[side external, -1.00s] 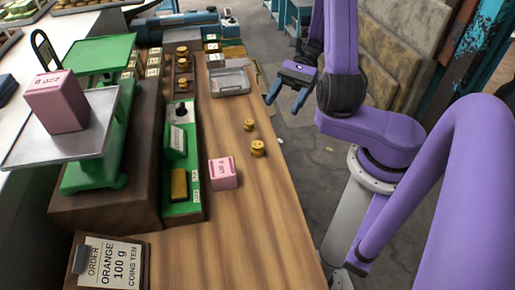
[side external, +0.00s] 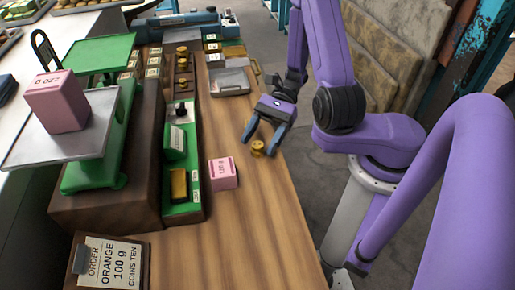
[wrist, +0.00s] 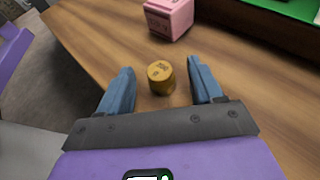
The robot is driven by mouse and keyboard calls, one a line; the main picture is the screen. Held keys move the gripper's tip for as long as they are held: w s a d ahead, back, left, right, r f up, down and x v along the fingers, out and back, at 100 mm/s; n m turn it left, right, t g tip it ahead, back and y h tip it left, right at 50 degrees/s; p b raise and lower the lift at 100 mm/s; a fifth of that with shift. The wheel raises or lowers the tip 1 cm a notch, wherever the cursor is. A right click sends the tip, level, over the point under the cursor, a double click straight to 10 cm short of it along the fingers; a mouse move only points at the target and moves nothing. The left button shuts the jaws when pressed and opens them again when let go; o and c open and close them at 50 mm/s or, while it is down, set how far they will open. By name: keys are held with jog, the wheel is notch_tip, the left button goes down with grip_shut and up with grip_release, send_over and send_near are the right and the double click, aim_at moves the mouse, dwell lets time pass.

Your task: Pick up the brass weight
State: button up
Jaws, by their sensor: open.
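A small brass weight (side external: 258,148) stands upright on the wooden counter, behind the pink box marked with grams (side external: 223,174). In the wrist view the brass weight (wrist: 160,77) shows between my two blue fingers, with a gap on each side. My gripper (side external: 257,143) is open and points down at the weight; the fingers do not appear to touch it. I cannot tell the exact height of the fingertips above the counter.
A green scale (side external: 95,165) with a pink box (side external: 57,101) on its metal pan stands at the left. A green panel (side external: 186,206) and a wooden rack holding brass weights (side external: 182,66) run beside the counter. A grey tray (side external: 230,90) lies farther back.

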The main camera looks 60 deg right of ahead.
jog(key=shift+a+f, duration=0.1)
jog(key=shift+a, duration=0.15)
grip_shut()
jog(key=shift+r, duration=0.2)
notch_tip(320, 180, up, 10)
jog(key=shift+f, duration=0.2)
dwell(0.5)
